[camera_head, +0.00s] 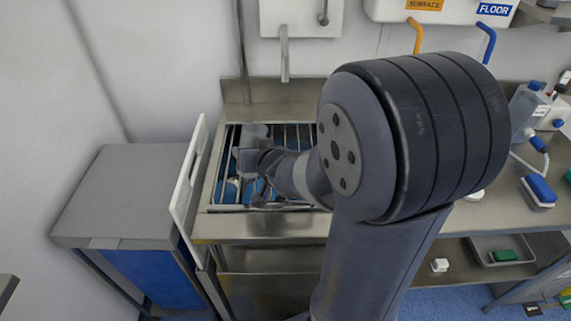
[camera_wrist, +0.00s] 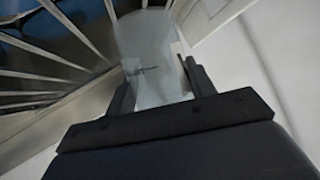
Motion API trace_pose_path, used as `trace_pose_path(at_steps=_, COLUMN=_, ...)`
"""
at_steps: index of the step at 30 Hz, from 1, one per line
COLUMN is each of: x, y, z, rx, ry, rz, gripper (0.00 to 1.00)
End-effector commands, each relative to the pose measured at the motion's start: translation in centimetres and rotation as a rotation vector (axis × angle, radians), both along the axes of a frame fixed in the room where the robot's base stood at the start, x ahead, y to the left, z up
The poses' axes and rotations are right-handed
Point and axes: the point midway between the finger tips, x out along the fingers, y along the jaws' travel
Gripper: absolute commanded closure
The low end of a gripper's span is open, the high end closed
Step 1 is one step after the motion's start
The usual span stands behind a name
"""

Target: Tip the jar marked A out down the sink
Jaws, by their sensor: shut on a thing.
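My gripper (camera_wrist: 160,88) is shut on a clear jar (camera_wrist: 150,45), which sits between its two fingers in the wrist view. A small dark mark shows on the jar, but I cannot read it as a letter. In the head view the jar (camera_head: 255,131) shows as a pale shape over the sink (camera_head: 216,165), just beyond my gripper (camera_head: 250,158). The jar looks tilted; its contents cannot be made out. The sink has metal bars across it, with blue and dark shapes below. My arm hides the sink's right side.
A white panel (camera_head: 187,185) stands along the sink's left edge. A tap (camera_head: 284,60) hangs from the wall behind. A grey-topped blue cabinet (camera_head: 130,190) is at left. Bottles (camera_head: 525,105) and a blue brush (camera_head: 540,190) are on the steel counter at right.

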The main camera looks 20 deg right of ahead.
Motion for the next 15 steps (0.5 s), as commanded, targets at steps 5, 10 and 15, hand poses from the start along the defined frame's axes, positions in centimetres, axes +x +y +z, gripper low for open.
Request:
trace_pose_path(at_steps=5, x=-0.03, y=0.3, z=-0.18, rx=-0.052, ry=-0.02, rz=0.002, gripper=0.72)
trace_pose_path(at_steps=10, x=-0.1, y=0.52, z=0.0, rx=-0.095, ry=-0.034, rz=0.002, gripper=0.72)
trace_pose_path(at_steps=15, x=-0.09, y=0.61, z=0.19, rx=-0.132, ry=-0.045, rz=0.001, gripper=0.72)
